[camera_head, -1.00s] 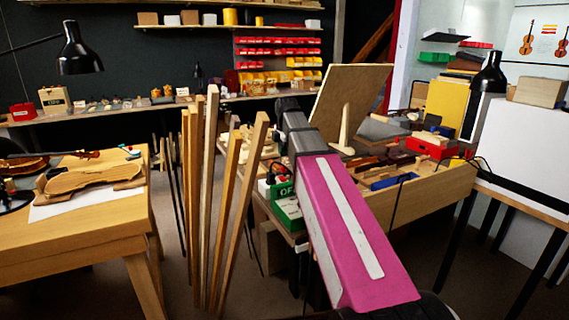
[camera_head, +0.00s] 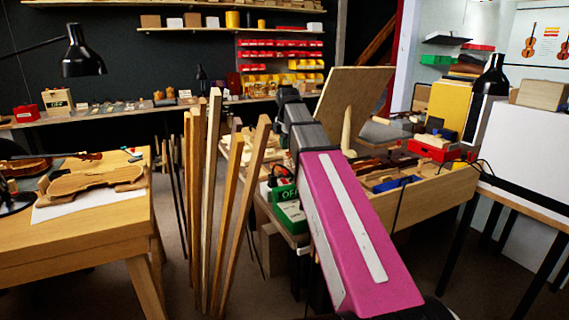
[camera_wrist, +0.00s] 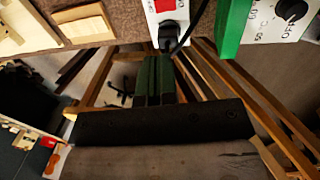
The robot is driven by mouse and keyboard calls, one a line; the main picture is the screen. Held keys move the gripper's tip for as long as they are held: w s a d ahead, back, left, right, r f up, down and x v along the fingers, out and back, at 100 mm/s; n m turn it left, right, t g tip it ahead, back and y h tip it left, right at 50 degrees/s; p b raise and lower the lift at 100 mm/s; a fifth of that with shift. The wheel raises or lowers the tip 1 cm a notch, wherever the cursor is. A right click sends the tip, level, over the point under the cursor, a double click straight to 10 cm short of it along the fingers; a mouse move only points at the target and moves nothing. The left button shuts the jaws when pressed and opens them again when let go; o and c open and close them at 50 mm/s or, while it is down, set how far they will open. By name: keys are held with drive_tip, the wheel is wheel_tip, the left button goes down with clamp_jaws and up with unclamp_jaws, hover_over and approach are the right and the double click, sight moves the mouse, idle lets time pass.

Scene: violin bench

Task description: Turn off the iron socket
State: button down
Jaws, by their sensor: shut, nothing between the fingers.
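The socket (camera_wrist: 167,8) is a white block with a red switch at the top middle of the wrist view. A black plug and cord (camera_wrist: 168,34) sit in its near end. My gripper (camera_wrist: 157,62) has dark green fingers, shut together and empty. In the wrist view its tips lie just below the plug, apart from the red switch; the depth between them is hard to judge. In the head view my magenta arm hides the gripper, and the socket is too small to make out surely.
A green and white box with an OFF dial (camera_wrist: 290,12) stands right of the socket; it also shows in the head view (camera_head: 289,207). Wooden pieces (camera_wrist: 84,22) lie left of the socket. Tall wooden strips (camera_head: 208,200) stand left of my arm.

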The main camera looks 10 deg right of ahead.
sight(284, 180)
drive_tip(key=shift+f, duration=0.1)
drive_tip(key=f, duration=0.4)
drive_tip(key=w+f, duration=0.1)
drive_tip(key=f, duration=0.8)
drive_tip(key=shift+w+a+f, duration=0.25)
drive_tip(key=shift+w+f, duration=0.05)
drive_tip(key=shift+f, duration=0.05)
